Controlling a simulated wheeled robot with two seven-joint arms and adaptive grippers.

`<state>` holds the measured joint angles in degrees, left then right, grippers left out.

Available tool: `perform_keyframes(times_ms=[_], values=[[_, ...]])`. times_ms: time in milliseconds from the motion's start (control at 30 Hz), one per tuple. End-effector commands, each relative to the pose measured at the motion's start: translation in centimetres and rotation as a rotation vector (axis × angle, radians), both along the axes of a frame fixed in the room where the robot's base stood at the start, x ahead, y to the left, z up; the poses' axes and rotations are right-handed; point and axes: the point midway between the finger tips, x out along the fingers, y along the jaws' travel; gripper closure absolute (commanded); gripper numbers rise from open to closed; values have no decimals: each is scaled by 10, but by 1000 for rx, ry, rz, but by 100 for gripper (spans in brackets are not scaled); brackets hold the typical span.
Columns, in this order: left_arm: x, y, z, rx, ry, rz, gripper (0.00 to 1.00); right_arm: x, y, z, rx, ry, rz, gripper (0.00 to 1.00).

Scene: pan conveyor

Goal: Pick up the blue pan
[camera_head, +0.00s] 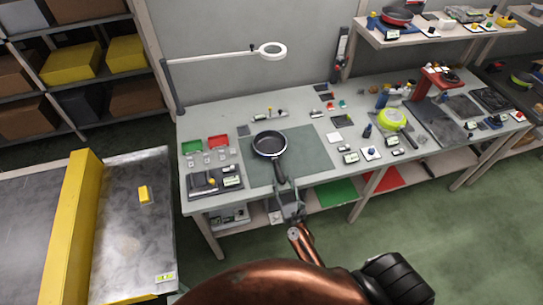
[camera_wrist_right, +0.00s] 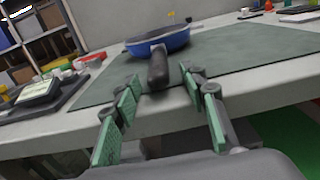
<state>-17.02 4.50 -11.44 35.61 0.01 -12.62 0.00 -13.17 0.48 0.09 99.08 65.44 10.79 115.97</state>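The blue pan (camera_head: 269,145) has a dark inside and sits on the grey-green mat (camera_head: 310,150) on the workbench. Its black handle (camera_head: 279,173) points toward the front edge of the bench. In the right wrist view the blue pan (camera_wrist_right: 175,42) stands ahead, and its handle (camera_wrist_right: 158,70) comes toward the camera. My right gripper (camera_head: 291,207) is at the front edge of the bench, at the handle's end. It also shows in the right wrist view (camera_wrist_right: 162,125), open, with green-padded fingers apart on either side of the handle's line. My left gripper is not in view.
A yellow-green pan (camera_head: 392,119) lies farther right on the bench, and a red pan (camera_head: 396,15) is on the shelf above. A lamp (camera_head: 272,50) reaches over the back. Small trays and devices (camera_head: 215,180) stand left of the mat. A table with a yellow barrier (camera_head: 70,230) is at left.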

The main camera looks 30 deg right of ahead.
Motion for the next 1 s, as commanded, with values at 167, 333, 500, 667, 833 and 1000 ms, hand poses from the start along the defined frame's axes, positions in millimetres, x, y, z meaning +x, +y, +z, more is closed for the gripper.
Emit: perform_keyframes(times_ms=[167, 333, 500, 667, 833, 1000], values=[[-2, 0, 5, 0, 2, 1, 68, 18, -3, 4, 0, 0, 2, 61], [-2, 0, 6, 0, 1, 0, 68, 45, -9, 5, 0, -1, 2, 61], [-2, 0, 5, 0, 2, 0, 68, 64, -14, 4, -1, 0, 3, 61], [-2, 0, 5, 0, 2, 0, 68, 68, -16, 3, -1, 1, 2, 61], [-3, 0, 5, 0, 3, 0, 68, 68, -16, 4, -1, 1, 2, 64], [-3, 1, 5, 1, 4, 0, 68, 68, -16, 4, 0, 1, 2, 75]])
